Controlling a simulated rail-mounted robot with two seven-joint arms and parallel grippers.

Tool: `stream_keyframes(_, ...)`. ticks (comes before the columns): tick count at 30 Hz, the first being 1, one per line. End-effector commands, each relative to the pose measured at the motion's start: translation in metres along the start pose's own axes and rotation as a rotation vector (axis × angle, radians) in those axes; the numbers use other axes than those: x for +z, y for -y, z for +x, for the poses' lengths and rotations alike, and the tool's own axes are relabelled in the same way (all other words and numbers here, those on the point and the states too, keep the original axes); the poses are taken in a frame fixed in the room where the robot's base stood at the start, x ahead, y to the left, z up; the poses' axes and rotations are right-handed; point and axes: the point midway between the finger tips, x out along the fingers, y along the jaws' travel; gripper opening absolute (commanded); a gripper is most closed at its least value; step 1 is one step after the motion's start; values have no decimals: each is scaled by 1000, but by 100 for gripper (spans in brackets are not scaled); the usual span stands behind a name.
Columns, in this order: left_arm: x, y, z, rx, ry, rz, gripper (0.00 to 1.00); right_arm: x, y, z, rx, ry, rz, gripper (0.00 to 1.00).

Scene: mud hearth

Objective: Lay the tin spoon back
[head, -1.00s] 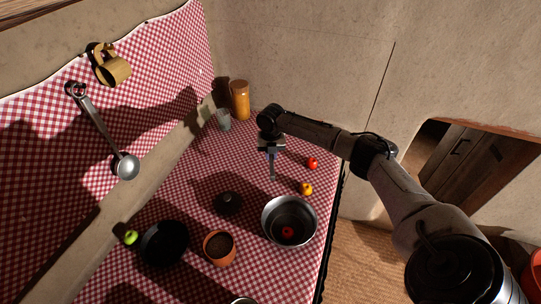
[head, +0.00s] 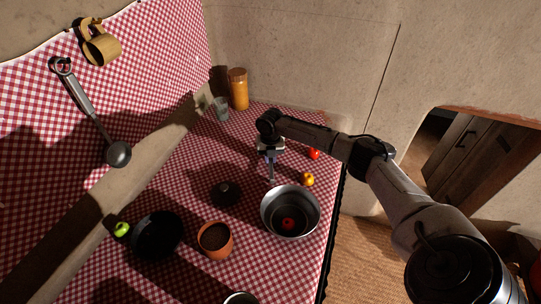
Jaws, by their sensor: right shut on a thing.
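My right gripper (head: 271,167) hangs over the checked cloth on the counter, pointing down, behind the steel pot. It is shut on a thin, narrow grey thing that reaches down below the jaws. This may be the tin spoon (head: 271,178), but it is too small to tell its shape, or whether its lower end touches the cloth. A long-handled ladle (head: 118,154) hangs on the checked wall cloth at the left, away from the gripper. My left gripper is not in view.
A steel pot (head: 269,223) with a red thing in it, a clay pot (head: 215,252), a black pan (head: 157,249) and a dark lid (head: 226,193) stand nearby. An orange jar (head: 238,90) and a glass (head: 222,110) stand at the back. Red and yellow fruits (head: 308,179) lie right.

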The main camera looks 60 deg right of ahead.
Motion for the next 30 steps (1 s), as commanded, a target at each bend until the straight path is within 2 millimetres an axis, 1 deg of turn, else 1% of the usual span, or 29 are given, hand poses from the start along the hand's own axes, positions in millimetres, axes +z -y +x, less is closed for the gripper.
stream_keyframes(3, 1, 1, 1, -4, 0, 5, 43, 0, 0, 3, 0, 0, 0, 0)
stream_keyframes(11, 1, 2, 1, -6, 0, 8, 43, 0, 0, 4, 0, 0, 1, 0)
stream_keyframes(12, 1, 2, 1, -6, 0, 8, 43, 0, 0, 4, 0, 0, 1, 20)
stream_keyframes(20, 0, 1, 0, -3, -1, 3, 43, 0, 0, 4, 0, 0, 1, 44)
stream_keyframes(27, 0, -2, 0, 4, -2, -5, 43, 0, 0, 3, 0, 0, 1, 46)
stream_keyframes(30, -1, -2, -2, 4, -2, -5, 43, 0, 0, -3, 0, 1, 1, 46)
